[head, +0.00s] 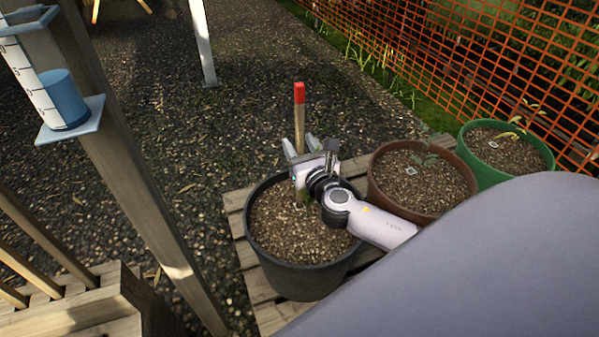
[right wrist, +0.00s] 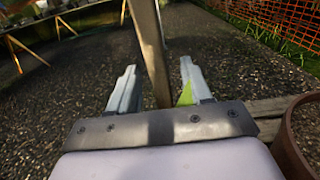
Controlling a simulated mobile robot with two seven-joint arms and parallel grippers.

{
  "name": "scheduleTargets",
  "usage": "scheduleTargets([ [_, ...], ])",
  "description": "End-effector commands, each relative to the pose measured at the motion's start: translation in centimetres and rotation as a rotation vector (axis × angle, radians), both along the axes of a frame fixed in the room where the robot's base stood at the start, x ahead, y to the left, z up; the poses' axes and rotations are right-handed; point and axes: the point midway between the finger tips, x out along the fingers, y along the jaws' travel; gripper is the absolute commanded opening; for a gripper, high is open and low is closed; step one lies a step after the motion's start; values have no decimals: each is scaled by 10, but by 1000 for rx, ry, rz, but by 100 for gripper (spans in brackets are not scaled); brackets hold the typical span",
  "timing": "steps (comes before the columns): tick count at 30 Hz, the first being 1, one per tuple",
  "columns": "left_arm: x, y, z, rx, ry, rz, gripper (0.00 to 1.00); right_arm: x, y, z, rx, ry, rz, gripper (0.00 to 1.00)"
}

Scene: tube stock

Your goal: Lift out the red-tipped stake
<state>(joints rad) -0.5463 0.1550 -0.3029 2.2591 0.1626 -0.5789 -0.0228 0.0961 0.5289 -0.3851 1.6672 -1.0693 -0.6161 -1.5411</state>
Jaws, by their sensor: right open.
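The red-tipped stake (head: 299,118) is a square wooden stick with a red top. In the right wrist view the stake (right wrist: 151,45) runs between the two open fingers (right wrist: 157,82), with visible gaps on both sides. My left gripper is not in view.
A brown pot (head: 380,178) and a green pot (head: 537,149) with seedlings stand to the right on wooden slats (head: 249,257). A post (head: 120,160) with a rain gauge (head: 64,98) stands at left. An orange mesh fence (head: 480,70) runs behind. A bit of green (right wrist: 185,94) shows by the right finger.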

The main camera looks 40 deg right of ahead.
Motion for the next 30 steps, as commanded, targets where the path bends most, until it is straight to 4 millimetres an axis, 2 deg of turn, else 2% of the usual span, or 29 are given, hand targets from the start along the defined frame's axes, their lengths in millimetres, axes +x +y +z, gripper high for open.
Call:
scheduleTargets([
  [3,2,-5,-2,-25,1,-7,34,15,-4,-1,0,-1,-1,49],
  [6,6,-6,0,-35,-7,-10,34,22,-5,-1,0,0,0,49],
  [14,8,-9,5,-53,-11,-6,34,25,-6,0,0,1,0,49],
  [15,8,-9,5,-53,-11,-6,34,25,-6,0,0,1,0,46],
  [19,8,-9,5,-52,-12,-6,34,24,-6,0,0,1,0,3],
  [20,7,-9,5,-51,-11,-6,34,24,-6,0,0,1,0,0],
  [30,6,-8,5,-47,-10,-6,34,24,-6,2,0,0,0,0],
])
